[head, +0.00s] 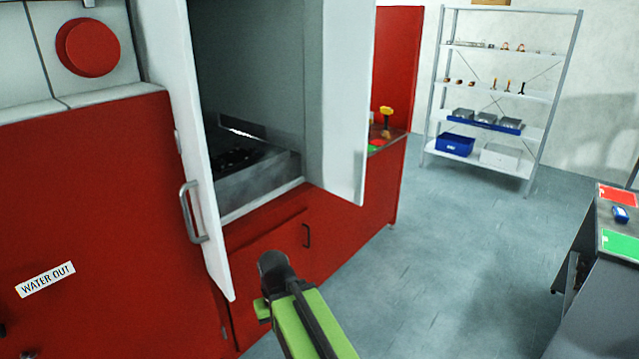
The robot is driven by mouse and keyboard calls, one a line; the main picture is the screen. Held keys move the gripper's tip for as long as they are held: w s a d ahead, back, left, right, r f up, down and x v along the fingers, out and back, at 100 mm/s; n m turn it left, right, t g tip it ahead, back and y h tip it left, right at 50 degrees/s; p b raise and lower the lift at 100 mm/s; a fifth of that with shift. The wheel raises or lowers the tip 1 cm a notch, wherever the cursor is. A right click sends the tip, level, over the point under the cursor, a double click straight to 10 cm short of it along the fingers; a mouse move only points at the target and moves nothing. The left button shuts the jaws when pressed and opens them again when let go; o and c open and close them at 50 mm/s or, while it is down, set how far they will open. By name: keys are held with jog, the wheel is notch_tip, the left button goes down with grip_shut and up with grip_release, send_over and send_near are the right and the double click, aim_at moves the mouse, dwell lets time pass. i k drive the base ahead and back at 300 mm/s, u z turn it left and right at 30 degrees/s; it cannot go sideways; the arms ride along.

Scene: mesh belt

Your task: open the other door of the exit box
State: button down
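The exit box (248,75) is a grey cabinet opening set in red machine panels, with a dark interior. Its left white door (185,110), with a grey bar handle (190,212), stands swung outward. Its right white door (345,110) also stands swung outward, and no handle shows on the face I see. The opening between the doors is clear to view. My gripper (272,265), dark at the end of my green arm, is below the opening and right of the left door's lower edge, apparently touching neither door. Its fingers are not clear enough to tell open from shut.
Below the opening is a red panel with a small black handle (306,236). A red counter with a yellow-topped item (386,115) stands behind the right door. A shelf rack (530,130) is at the back, a table (605,215) at right. Grey floor between is free.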

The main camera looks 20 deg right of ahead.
aim_at(338, 35)
jog(key=u, duration=4.35)
jog(key=i, duration=0.1)
jog(key=z, duration=1.5)
jog(key=k, duration=1.5)
jog(key=z, duration=1.4)
jog(key=i, duration=1.05)
jog(key=u, duration=0.05)
